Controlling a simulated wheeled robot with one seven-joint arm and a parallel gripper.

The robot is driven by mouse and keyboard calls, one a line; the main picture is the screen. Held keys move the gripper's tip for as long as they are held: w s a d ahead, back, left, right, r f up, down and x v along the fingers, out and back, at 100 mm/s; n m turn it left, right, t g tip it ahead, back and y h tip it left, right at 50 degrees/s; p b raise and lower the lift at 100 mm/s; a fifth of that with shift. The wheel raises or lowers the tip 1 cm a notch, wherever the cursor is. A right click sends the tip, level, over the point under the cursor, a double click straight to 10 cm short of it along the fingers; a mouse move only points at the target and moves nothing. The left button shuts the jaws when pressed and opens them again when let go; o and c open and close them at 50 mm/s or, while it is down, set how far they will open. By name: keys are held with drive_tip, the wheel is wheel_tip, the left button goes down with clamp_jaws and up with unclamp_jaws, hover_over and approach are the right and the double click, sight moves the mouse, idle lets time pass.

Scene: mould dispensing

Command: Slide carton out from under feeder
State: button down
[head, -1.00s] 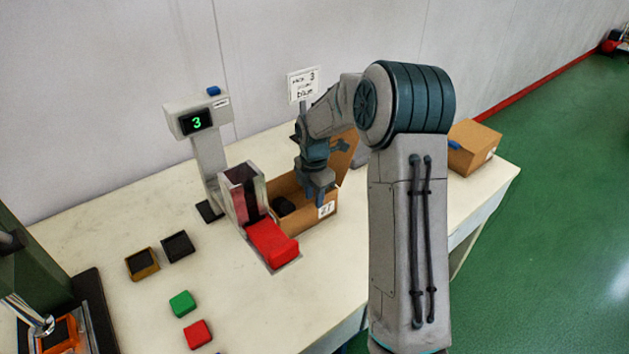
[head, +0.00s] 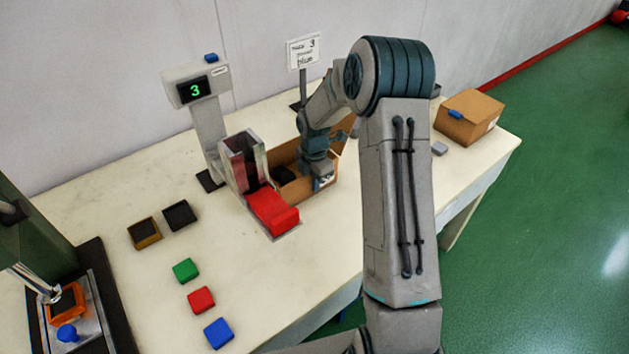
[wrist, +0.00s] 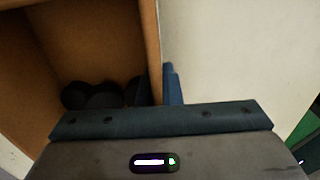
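The brown open carton (head: 333,165) stands on the table at the right side of the feeder (head: 243,165), its left part partly hidden behind it. Dark round pieces lie in the carton and also show in the wrist view (wrist: 95,94). My gripper (head: 322,180) is down at the carton's near right wall, partly covering a white label. In the wrist view, one finger is inside the carton and the other (wrist: 173,85) outside, with the wall (wrist: 152,45) close between them. The fingers look shut on that wall. A red block-like part (head: 272,210) sticks out at the feeder's front.
A post with a display reading 3 (head: 195,90) stands behind the feeder. Green (head: 186,270), red (head: 201,299) and blue (head: 219,333) blocks and two dark-topped moulds (head: 145,232) lie in front. A closed carton (head: 470,115) stands at the right. A press is at left.

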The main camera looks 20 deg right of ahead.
sight(322, 187)
drive_tip(key=shift+d, duration=0.1)
drive_tip(key=shift+w+d+p, duration=0.2)
drive_tip(key=shift+w+d, duration=0.2)
drive_tip(key=shift+d, duration=0.3)
drive_tip(key=shift+w+d+p, duration=0.15)
drive_tip(key=shift+w+d, duration=0.25)
drive_tip(key=shift+d, duration=0.25)
drive_tip(key=c, duration=1.5)
unclamp_jaws()
drive_tip(key=shift+a, duration=0.1)
wheel_tip(322, 187, up, 14)
drive_tip(key=shift+f+b, duration=0.1)
drive_tip(key=shift+b, duration=0.2)
